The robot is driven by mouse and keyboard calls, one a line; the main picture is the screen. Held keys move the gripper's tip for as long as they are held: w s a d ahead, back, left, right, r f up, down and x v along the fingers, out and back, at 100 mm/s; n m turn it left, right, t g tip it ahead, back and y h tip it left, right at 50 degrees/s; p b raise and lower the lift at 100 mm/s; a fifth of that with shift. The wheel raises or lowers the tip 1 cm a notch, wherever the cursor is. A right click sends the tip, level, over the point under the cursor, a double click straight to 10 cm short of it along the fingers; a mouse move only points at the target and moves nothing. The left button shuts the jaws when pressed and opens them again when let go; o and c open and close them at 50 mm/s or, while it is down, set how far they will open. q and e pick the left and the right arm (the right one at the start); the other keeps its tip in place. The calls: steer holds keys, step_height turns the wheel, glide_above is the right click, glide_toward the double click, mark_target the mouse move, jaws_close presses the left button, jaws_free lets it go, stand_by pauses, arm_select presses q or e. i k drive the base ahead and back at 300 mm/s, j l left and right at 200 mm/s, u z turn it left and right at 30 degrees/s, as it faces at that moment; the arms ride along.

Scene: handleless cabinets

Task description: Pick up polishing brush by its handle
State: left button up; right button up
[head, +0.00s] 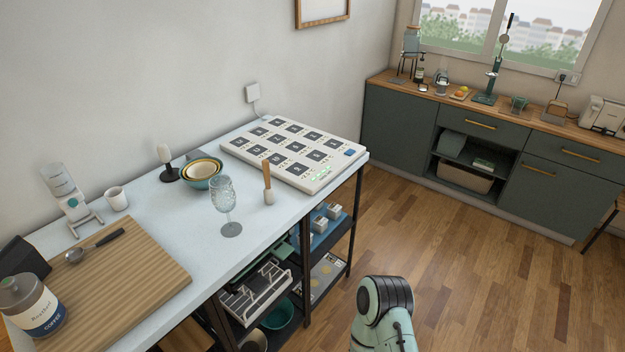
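The polishing brush (267,182) appears to be the upright item with a wooden handle and a pale, short head. It stands head down on the light table (180,232), near its front edge, between the glass goblet and the white board. Its handle points up and nothing touches it. Neither of my grippers is in view; only part of one of my arms shows at the bottom, right of the table.
A glass goblet (224,207) stands close left of the brush. Nested bowls (203,176) and a dark-based item with a white top (166,163) are behind. A white board with dark squares (296,153) lies to the right. A wooden board (110,272) lies at left. Open wooden floor (450,250) is at right.

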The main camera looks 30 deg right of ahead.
mark_target(268, 193)
steer(key=z, duration=0.7)
steer(key=l+u, duration=0.1)
steer(key=u, duration=0.35)
steer(key=i+l+u, duration=0.1)
steer(key=u, duration=0.35)
steer(key=l+u, duration=0.15)
steer(key=u, duration=0.3)
steer(key=l+u, duration=0.15)
steer(key=u, duration=0.3)
steer(key=l+u, duration=0.2)
steer(key=l, duration=0.15)
steer(key=k+l+u, duration=0.25)
steer(key=l+u, duration=0.2)
steer(key=l, duration=0.2)
